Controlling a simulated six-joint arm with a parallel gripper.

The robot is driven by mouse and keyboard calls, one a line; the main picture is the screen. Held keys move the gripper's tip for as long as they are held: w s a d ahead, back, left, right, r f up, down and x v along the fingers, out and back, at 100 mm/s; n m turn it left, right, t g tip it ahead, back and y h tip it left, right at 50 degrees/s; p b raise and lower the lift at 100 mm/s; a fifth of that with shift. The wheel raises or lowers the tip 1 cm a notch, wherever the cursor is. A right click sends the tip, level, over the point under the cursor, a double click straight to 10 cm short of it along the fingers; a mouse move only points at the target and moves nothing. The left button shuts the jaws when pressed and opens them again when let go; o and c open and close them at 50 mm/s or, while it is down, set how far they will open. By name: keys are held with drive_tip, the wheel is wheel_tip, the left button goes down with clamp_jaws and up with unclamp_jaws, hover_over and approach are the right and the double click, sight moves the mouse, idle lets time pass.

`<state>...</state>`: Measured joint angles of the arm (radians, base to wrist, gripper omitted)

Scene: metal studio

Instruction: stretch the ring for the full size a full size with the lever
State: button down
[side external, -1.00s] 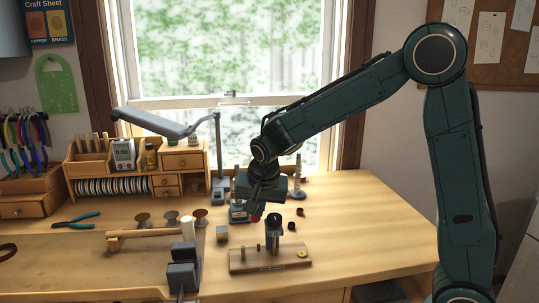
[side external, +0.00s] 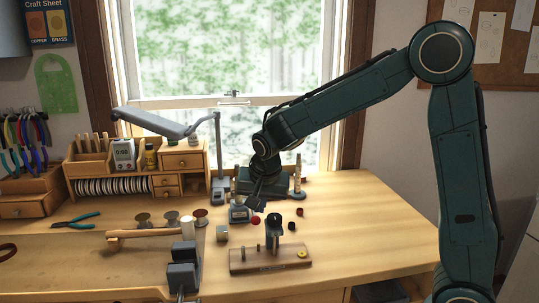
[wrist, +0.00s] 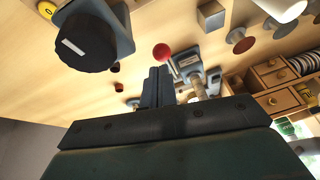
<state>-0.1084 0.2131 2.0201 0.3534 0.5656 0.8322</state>
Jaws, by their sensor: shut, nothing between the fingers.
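A small grey bench tool (side external: 238,213) with a lever ending in a red ball (side external: 255,220) stands near the middle of the bench. In the wrist view the red ball (wrist: 162,52) is just beyond my fingertips, beside the tool's grey body (wrist: 198,78). My gripper (side external: 256,206) is shut and empty, tilted down just behind the ball; its closed fingers also show in the wrist view (wrist: 158,74). I cannot tell whether they touch the ball or lever. I cannot make out a ring on the tool.
A wooden board (side external: 243,265) with a black-topped tool (side external: 273,226) and a yellow disc (side external: 303,254) lies in front. A small cube (side external: 222,233), small dark red pieces (side external: 300,212) and a mallet (side external: 150,233) are nearby. The right bench is clear.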

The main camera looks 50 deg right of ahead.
drive_tip(key=s+a+r, duration=0.1)
drive_tip(key=s+r, duration=0.1)
drive_tip(key=s+a+r, duration=0.4)
drive_tip(key=shift+s+a+r, duration=0.15)
drive_tip(key=shift+s+r, duration=0.15)
drive_tip(key=shift+s, duration=0.05)
drive_tip(key=c, duration=1.6)
unclamp_jaws()
drive_tip(key=shift+o, duration=0.7)
drive_tip(key=shift+w, duration=0.2)
drive_tip(key=w, duration=0.1)
wheel_tip(320, 180, up, 2)
drive_tip(key=r+n+g+y, duration=0.1)
drive_tip(key=g+y, duration=0.1)
drive_tip(key=y, duration=0.2)
hover_over(253, 213)
drive_tip(key=s, duration=0.4)
drive_tip(key=shift+s+f, duration=0.2)
drive_tip(key=shift+f, duration=0.05)
drive_tip(key=shift+f+y, duration=0.1)
drive_tip(key=shift+y, duration=0.2)
drive_tip(key=x, duration=1.3)
drive_tip(key=shift+s+f, duration=0.2)
drive_tip(key=shift+f, duration=0.15)
